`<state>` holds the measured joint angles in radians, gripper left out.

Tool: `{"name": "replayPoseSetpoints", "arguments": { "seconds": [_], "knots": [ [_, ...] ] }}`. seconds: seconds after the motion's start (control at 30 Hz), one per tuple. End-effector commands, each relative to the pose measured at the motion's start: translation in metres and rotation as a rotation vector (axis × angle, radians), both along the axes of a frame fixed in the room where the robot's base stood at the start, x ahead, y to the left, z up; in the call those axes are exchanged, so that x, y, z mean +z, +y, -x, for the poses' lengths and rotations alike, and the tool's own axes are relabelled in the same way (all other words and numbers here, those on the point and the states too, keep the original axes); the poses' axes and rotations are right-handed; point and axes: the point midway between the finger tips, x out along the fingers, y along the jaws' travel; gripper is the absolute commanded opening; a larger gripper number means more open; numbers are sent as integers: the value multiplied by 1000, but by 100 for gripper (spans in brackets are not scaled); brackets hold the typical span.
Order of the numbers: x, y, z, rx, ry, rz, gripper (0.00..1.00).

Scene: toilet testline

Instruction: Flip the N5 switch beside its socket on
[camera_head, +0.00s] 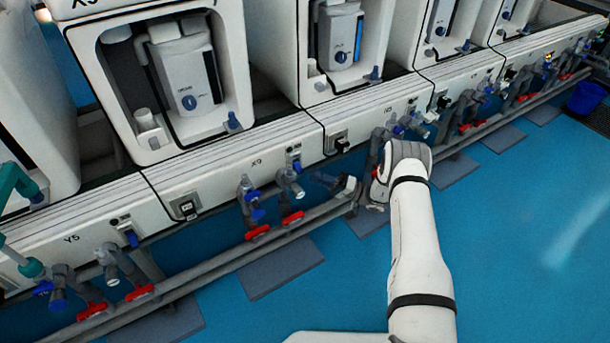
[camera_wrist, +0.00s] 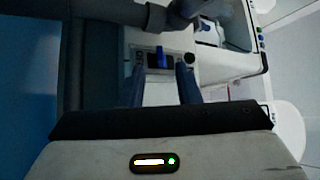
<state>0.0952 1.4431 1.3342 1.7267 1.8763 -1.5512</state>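In the wrist view, a small grey panel (camera_wrist: 149,60) with dark fittings and an upright blue piece (camera_wrist: 161,57) lies just beyond my gripper (camera_wrist: 160,76). The two fingers are apart, one on each side of the panel, with nothing visible between them. I cannot tell whether they touch it, or which way the switch is set. In the head view, a small label that appears to read N5 (camera_head: 388,111) is on the white bench front. My wrist (camera_head: 404,160) covers the area below it, hiding the switch and the fingers. A black socket (camera_head: 338,142) shows left of the label.
Grey pipes with red-handled valves (camera_head: 292,218) run along the bench front, close to my wrist. Toilet units (camera_head: 188,75) stand on the bench. Label X9 (camera_head: 255,190) marks the section to the left. The blue floor (camera_head: 520,220) at right is open.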

Motion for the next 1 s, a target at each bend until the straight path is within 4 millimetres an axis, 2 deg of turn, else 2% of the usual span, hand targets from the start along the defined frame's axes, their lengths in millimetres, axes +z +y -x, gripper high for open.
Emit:
{"name": "replayPoseSetpoints", "arguments": {
  "seconds": [0.1, 0.3, 0.67, 1.0],
  "knots": [
    [6, 20, -2, 3, 0, 0, 30],
    [14, 43, -5, 3, 2, 2, 30],
    [17, 48, -6, 0, 3, 1, 30],
    [17, 48, -6, 0, 3, 1, 3]
  ]
}}
